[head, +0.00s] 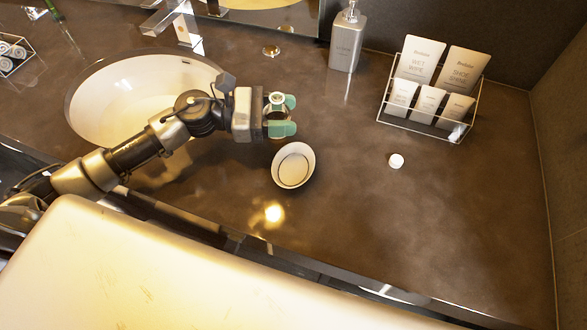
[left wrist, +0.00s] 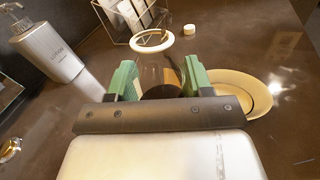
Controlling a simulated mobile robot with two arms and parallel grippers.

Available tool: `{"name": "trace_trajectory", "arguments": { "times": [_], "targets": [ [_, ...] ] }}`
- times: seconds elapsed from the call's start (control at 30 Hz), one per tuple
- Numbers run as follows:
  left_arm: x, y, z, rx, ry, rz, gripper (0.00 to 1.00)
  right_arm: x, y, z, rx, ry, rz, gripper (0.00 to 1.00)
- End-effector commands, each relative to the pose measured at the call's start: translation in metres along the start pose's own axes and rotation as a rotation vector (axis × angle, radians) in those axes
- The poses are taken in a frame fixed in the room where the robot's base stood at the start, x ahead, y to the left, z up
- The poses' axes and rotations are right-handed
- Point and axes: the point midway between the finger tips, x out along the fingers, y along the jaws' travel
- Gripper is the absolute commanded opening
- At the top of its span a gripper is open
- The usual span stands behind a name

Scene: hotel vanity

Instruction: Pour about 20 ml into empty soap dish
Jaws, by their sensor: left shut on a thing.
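My left gripper (head: 281,116) reaches over the counter from the left and is shut on a small clear bottle (head: 276,99). In the left wrist view the bottle (left wrist: 152,42) shows a pale, open-looking ring at its mouth between the green fingers (left wrist: 160,80). The level of liquid inside is hard to tell. The white oval soap dish (head: 293,165) sits on the counter just below and right of the gripper in the head view. It looks empty. It also shows in the left wrist view (left wrist: 258,92), right of the fingers and partly hidden by one. My right gripper is out of view.
A small white round cap (head: 396,160) lies on the counter to the right. A wire rack of packets (head: 441,124) and a lotion dispenser (head: 347,42) stand at the back. A sink (head: 95,100) is on the left. The right counter is mostly clear.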

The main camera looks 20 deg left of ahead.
Motion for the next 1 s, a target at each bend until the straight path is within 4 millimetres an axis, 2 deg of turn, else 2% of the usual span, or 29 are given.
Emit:
{"name": "trace_trajectory", "arguments": {
  "times": [0.1,0.3,1.0],
  "targets": [
    [-0.0007,0.0022,-0.0033,-0.070,-0.031,0.000,0.24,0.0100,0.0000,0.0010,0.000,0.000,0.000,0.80],
    [-0.0016,0.0043,-0.0018,-0.127,-0.054,0.000,0.24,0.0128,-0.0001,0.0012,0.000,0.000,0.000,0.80],
    [-0.0017,0.0044,-0.0011,-0.128,-0.055,0.000,0.24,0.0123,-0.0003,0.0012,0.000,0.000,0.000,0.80]
  ]
}}
